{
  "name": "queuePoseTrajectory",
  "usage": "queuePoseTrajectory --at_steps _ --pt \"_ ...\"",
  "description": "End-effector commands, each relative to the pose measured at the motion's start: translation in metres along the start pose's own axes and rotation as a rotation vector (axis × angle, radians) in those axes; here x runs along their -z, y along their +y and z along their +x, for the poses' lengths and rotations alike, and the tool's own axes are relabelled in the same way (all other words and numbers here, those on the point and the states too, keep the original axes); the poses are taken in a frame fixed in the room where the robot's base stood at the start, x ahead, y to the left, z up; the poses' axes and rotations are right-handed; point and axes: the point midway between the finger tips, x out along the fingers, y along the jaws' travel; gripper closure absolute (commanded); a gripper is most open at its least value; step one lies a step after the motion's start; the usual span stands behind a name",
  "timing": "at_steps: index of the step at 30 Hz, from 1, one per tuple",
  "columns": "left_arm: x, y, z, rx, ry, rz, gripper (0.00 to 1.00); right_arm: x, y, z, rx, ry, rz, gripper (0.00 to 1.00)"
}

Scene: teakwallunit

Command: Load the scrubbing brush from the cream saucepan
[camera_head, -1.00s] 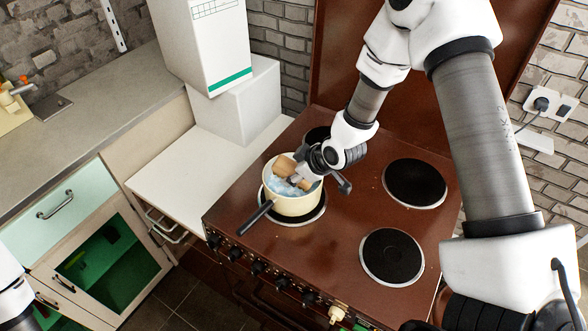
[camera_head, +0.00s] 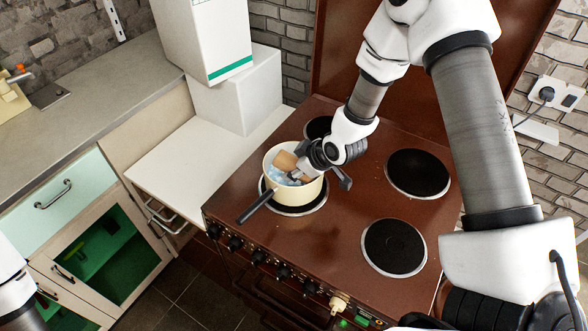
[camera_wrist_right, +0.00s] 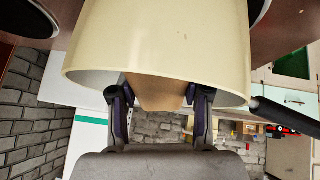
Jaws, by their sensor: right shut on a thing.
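The cream saucepan (camera_head: 293,196) stands on the front left hotplate, its dark handle pointing to the lower left. Inside it are the tan scrubbing brush (camera_head: 284,160) and something pale blue. My right gripper (camera_head: 298,174) reaches over the pan's rim from the right and is shut on the brush. In the right wrist view the brush (camera_wrist_right: 157,92) sits between the two fingers, beside the saucepan's wall (camera_wrist_right: 165,40). The brush's lower part is hidden in the pan. Only part of my left arm shows at the lower left; its gripper is out of view.
The brown stove (camera_head: 330,235) has other hotplates, empty, to the right and behind. A white counter (camera_head: 180,165) lies left of the stove, with white boxes (camera_head: 238,95) at its back. A green-lined cabinet (camera_head: 110,250) is at lower left. Sockets are on the right wall.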

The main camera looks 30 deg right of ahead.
Motion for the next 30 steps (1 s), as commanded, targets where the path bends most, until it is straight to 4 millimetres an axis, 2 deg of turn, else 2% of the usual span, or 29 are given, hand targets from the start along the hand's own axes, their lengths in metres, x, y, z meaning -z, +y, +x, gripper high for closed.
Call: queuePoseTrajectory --at_steps 17,30 --pt "0.000 0.000 -0.001 0.000 0.000 0.000 0.32 0.001 0.000 -0.001 0.000 0.001 0.000 0.81" --pt "0.000 0.000 -0.036 0.000 0.000 0.000 0.32 0.026 0.007 -0.034 -0.001 0.001 0.000 0.81"
